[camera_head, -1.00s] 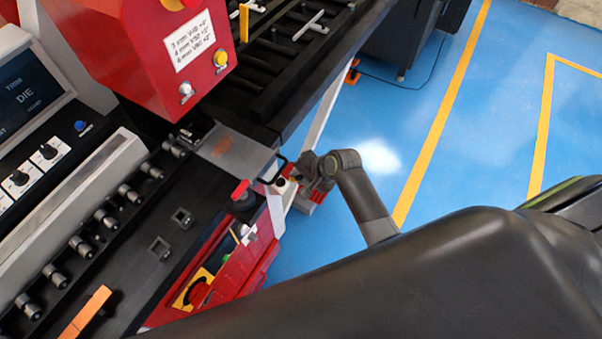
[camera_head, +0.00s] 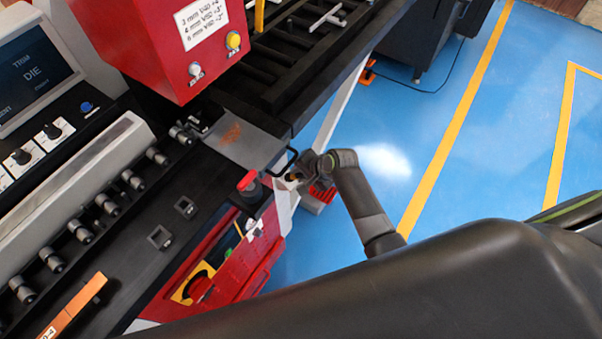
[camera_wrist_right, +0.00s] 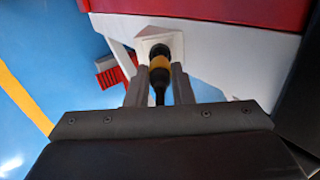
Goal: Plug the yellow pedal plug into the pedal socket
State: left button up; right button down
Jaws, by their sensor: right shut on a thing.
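My right gripper (camera_wrist_right: 159,90) is shut on the yellow pedal plug (camera_wrist_right: 159,64), which shows in the right wrist view as a yellow band on a black body between the two fingers. The plug points at the pedal socket (camera_wrist_right: 160,38), a pale square housing on the white side of the machine. The plug's black front end overlaps the socket opening; I cannot tell how deep it sits. In the head view my right gripper (camera_head: 302,178) is beside the machine's front corner, and the plug is mostly hidden there. My left gripper is not in view.
The red-and-black machine (camera_head: 130,40) fills the left side. A black handle (camera_head: 284,160) and a red knob (camera_head: 247,181) are close to my right gripper. A red slatted thing (camera_wrist_right: 110,77) is on the floor below. Blue floor (camera_head: 400,130) is open to the right.

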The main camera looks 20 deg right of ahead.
dwell(0.4)
jog(key=shift+p, duration=0.4)
jog(key=shift+p, duration=0.65)
dwell(0.9)
jog(key=shift+b+x, duration=1)
jog(key=shift+x, duration=0.25)
jog(key=c, duration=1.2)
grip_release()
jog(key=shift+o, duration=0.2)
jog(key=shift+r, duration=0.1)
jog(key=v, duration=1.7)
jog(key=shift+s, duration=0.1)
